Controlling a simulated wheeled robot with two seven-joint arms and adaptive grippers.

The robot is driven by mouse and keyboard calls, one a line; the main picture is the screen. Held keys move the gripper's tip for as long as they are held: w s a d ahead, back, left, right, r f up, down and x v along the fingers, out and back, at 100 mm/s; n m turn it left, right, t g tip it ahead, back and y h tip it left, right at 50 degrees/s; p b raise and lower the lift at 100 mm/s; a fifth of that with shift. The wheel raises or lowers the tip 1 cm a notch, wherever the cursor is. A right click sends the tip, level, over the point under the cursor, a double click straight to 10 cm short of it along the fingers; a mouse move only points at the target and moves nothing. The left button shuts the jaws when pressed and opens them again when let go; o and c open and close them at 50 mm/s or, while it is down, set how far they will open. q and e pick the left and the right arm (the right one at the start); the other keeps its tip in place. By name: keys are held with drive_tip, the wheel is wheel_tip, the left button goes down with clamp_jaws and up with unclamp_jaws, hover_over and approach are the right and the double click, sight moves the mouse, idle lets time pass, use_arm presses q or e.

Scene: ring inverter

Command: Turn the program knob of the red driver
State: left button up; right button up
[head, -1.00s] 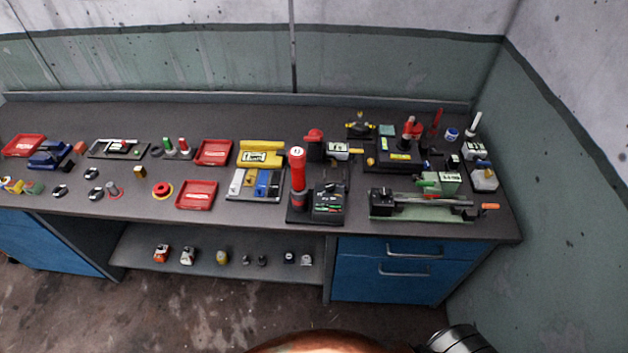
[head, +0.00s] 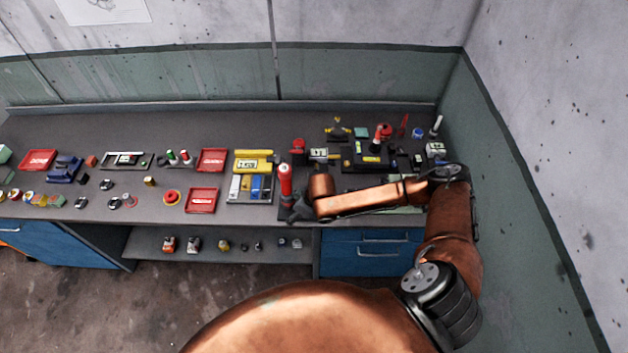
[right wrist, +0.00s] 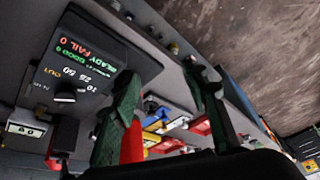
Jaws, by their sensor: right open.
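The red driver (head: 285,178) stands upright on a dark base at the middle of the bench. The dark control box beside it is mostly hidden by my right arm in the head view. In the right wrist view, the control box (right wrist: 95,58) shows READY, FAIL and GOOD lettering. A small dark knob (right wrist: 66,97) with a white mark sits beside the numbers 10, 25 and 50. My right gripper (right wrist: 163,76) is open and empty, its fingers beside the box and apart from the knob. In the head view the gripper (head: 300,209) is close to the driver's base. My left gripper is out of view.
A yellow device (head: 253,161) stands left of the driver, with red trays (head: 201,200) further left. Tools and fixtures crowd the bench's right end, partly behind my arm. Small items line the lower shelf (head: 210,258). A wall closes the right side.

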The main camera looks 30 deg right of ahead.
drive_tip(key=w+d+r+m+h, duration=0.1)
drive_tip(key=w+d+r, duration=0.15)
drive_tip(key=d, duration=0.45)
drive_tip(key=w+d+r+m+h, duration=0.1)
drive_tip(key=w+d+r+m, duration=0.15)
drive_tip(key=d, duration=0.35)
drive_tip(key=shift+n, duration=0.35)
drive_tip(key=x, duration=0.4)
drive_tip(key=p+x, duration=0.1)
drive_tip(key=x, duration=0.3)
drive_tip(key=shift+w, duration=0.25)
drive_tip(key=shift+c, duration=0.6)
clamp_jaws()
